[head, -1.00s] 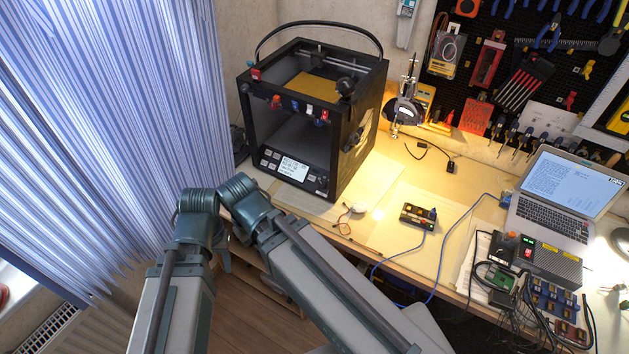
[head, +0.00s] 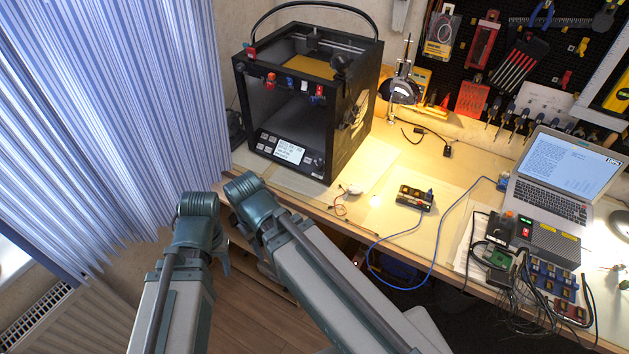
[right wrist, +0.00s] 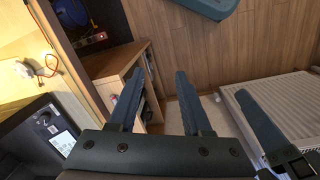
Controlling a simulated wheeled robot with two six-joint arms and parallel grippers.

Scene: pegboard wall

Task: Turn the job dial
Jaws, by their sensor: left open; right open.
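The black 3D printer (head: 340,135) stands on the bench. Its front panel has a lit display (head: 290,150) with small buttons to the left and a small dark area to the right, where a dial is too small to make out. In the right wrist view the panel shows at lower left, with a dark round knob (right wrist: 45,120) beside the white display (right wrist: 62,142). My right gripper (right wrist: 155,88) is open and empty, away from the knob. My left gripper (head: 222,260) hangs low in front of the bench, apart from the printer, partly hidden by its arm.
The bench (head: 400,180) holds a small electronics box (head: 414,198), a blue cable, a laptop (head: 560,175) and a power unit (head: 545,240) with wires. Striped blinds (head: 110,120) hang at left, above a radiator (head: 40,310).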

